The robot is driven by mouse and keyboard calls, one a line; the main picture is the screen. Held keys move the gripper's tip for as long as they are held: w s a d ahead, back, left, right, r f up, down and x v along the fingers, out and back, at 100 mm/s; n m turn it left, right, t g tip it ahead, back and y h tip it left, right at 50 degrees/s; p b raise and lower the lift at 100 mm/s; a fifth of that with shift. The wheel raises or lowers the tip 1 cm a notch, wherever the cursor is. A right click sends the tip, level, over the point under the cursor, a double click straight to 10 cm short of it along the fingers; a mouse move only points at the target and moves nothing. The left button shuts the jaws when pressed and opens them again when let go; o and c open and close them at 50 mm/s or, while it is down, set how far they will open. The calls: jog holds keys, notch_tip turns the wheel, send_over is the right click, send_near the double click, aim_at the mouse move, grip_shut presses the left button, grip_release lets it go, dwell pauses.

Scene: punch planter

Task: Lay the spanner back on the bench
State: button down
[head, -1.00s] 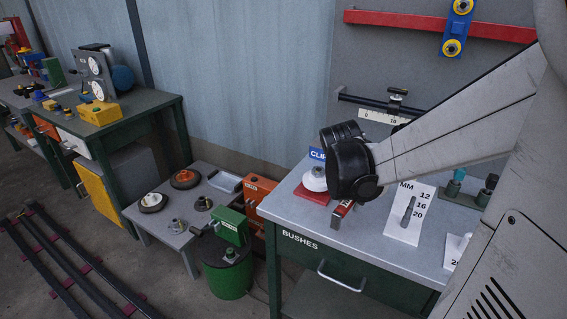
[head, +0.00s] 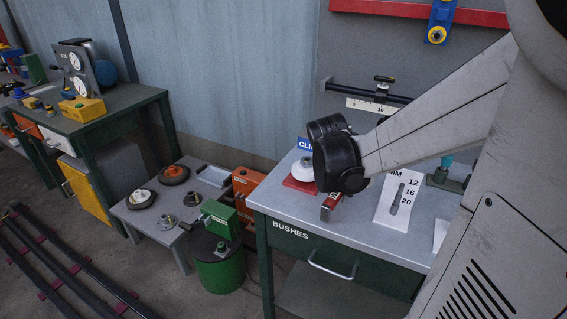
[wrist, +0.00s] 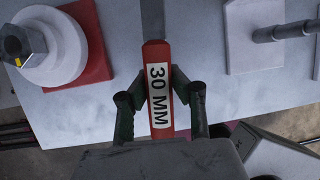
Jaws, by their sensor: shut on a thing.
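The spanner (wrist: 158,100) has a red handle with a "30 MM" label, and a grey shank runs out of the top of the wrist view. My gripper (wrist: 160,80) is shut on the red handle, with one dark green finger on each side. In the head view, the spanner's red part (head: 333,203) shows just below my black wrist, over the front left of the grey bench top (head: 355,224). My wrist hides the fingers there. I cannot tell whether the spanner touches the bench. Its far end is out of the wrist view.
A white bush on a red pad (head: 302,185) stands left of the spanner. A white card (head: 398,205) marked 12, 16, 20 lies to the right. The bench's front edge is close, above a green drawer (head: 310,255). Bare bench top lies between spanner and card.

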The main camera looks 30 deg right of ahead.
jog(key=shift+f, duration=0.2)
jog(key=c, duration=1.5)
grip_release()
jog(key=shift+c, duration=0.2)
jog(key=v, duration=1.2)
jog(key=s+a+m+t+y, duration=0.2)
jog(key=s+a+m, duration=0.1)
jog(key=a+m, duration=0.7)
jog(key=s+a+f+m+t+y, duration=0.1)
jog(key=s+a+m+t+y, duration=0.1)
jog(key=a+m, duration=0.7)
jog(key=s+m+t, duration=0.1)
jog(key=m, duration=0.4)
jog(key=shift+s+a+t, duration=0.2)
jog(key=shift+a+t, duration=0.1)
jog(key=shift+a, duration=0.1)
